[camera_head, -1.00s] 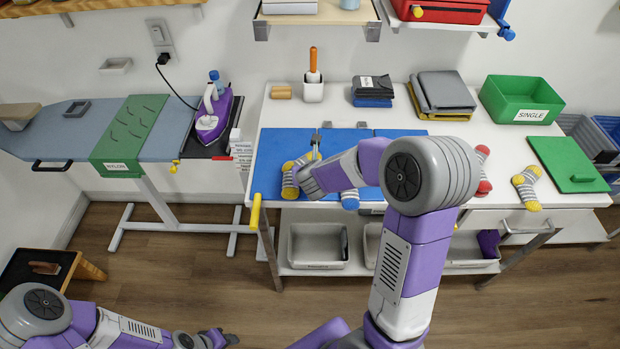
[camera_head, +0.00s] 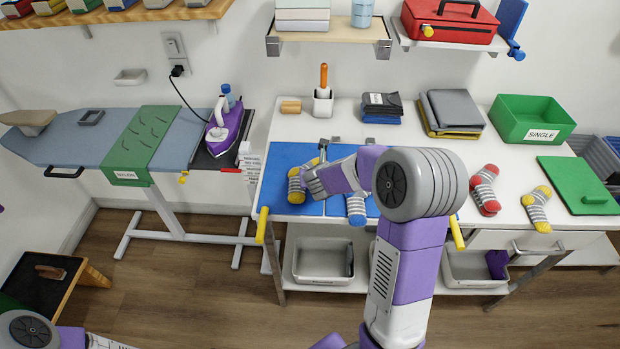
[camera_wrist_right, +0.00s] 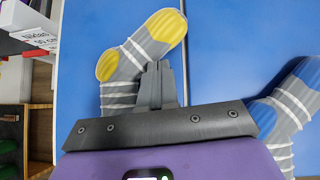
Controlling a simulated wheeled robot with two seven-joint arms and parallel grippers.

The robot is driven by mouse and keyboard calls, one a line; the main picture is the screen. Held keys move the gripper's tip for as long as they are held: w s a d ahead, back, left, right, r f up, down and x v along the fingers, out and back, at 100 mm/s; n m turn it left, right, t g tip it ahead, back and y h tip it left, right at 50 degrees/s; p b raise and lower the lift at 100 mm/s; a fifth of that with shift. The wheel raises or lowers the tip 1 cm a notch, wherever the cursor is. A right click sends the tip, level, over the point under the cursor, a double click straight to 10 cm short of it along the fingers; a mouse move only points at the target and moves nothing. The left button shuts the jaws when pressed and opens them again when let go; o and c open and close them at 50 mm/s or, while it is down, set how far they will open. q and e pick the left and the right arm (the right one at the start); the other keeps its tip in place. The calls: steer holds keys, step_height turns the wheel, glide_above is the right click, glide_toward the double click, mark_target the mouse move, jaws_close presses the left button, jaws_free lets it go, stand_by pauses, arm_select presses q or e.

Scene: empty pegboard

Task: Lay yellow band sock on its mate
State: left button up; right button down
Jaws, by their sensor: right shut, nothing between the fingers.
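A grey-and-white striped sock with yellow toe and heel (camera_head: 295,186) lies on the left part of the blue mat (camera_head: 283,158). It also shows in the right wrist view (camera_wrist_right: 141,52); I cannot tell whether it is one layer or two. Another yellow-marked striped sock (camera_head: 537,208) lies on the white table at the right, beside the green lid. My right gripper (camera_head: 308,181) is shut and empty, its fingertips (camera_wrist_right: 155,72) over or against the sock on the mat; contact is unclear. My left gripper is out of view; only part of that arm shows at the bottom left.
A blue-marked sock (camera_head: 356,207) lies on the mat just right of my right gripper. A red-marked sock (camera_head: 485,188) lies on the table. A green SINGLE bin (camera_head: 528,121), green lid (camera_head: 580,184) and folded dark cloths (camera_head: 451,110) are also there. My right forearm covers part of the mat.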

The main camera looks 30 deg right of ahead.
steer(key=shift+s+a, duration=0.35)
steer(key=s+b, duration=0.1)
steer(key=s+a, duration=0.1)
steer(key=shift+s+a+f+b, duration=0.15)
steer(key=shift+s+a+b, duration=0.05)
steer(key=shift+s+b, duration=0.15)
steer(key=p+v, duration=0.3)
steer(key=v, duration=0.6)
steer(key=shift+d+r+p, duration=0.1)
steer(key=shift+r+p, duration=0.1)
steer(key=shift+p, duration=0.1)
steer(key=shift+s+a+r, duration=0.25)
steer(key=shift+s+r, duration=0.05)
steer(key=shift+s, duration=0.1)
